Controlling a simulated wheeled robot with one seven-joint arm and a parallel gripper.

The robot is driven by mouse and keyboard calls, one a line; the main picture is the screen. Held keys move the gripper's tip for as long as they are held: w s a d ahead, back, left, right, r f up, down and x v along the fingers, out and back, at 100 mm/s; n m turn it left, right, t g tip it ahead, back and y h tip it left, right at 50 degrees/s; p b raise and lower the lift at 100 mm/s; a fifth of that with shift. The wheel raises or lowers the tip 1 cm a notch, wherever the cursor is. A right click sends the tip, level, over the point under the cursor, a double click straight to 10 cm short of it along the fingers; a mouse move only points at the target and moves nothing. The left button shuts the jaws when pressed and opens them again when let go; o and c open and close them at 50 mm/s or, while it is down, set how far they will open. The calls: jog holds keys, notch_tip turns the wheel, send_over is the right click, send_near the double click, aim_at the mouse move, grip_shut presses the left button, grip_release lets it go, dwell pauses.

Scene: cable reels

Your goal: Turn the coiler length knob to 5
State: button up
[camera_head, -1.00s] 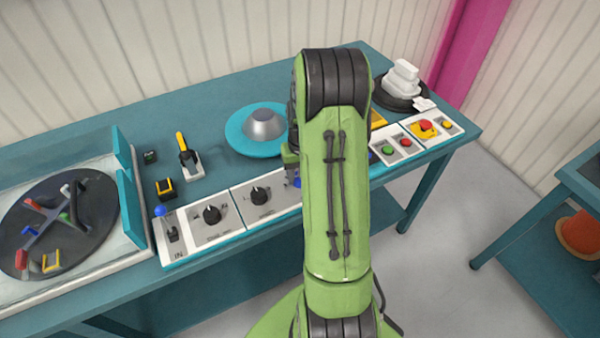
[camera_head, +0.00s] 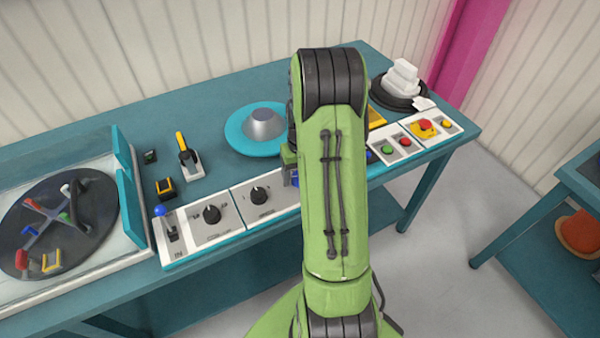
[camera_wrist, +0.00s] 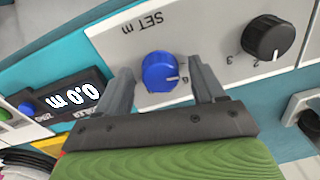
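The coiler length knob is a round blue knob (camera_wrist: 160,71) on a white panel marked "SET m", seen upside down in the wrist view. Its white pointer mark is at the right of its face, by a small digit that looks like a 6. The rest of its scale is partly hidden by a finger. My gripper (camera_wrist: 160,78) is open, with one finger on each side of the knob and a visible gap on both sides. The display (camera_wrist: 72,98) beside it reads 0.0 m. In the head view my arm hides most of the gripper and the knob.
A black knob (camera_wrist: 268,38) with its own number scale sits close to my right finger in the wrist view.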

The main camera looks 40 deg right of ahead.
notch_tip(320, 180, up, 16)
jog(key=p, duration=0.4)
jog(key=shift+s+d, duration=0.15)
jog(key=shift+d, duration=0.1)
jog(key=shift+f, duration=0.15)
jog(key=s+a+r+n+t, duration=0.1)
jog(key=a+r, duration=0.5)
jog(key=a, duration=0.2)
jog(key=s+a+r+n+t, duration=0.2)
jog(key=s+a, duration=0.5)
jog(key=a, duration=0.1)
jog(key=s+a+r+n+t, duration=0.2)
jog(key=s+a, duration=0.5)
jog(key=shift+a, duration=0.35)
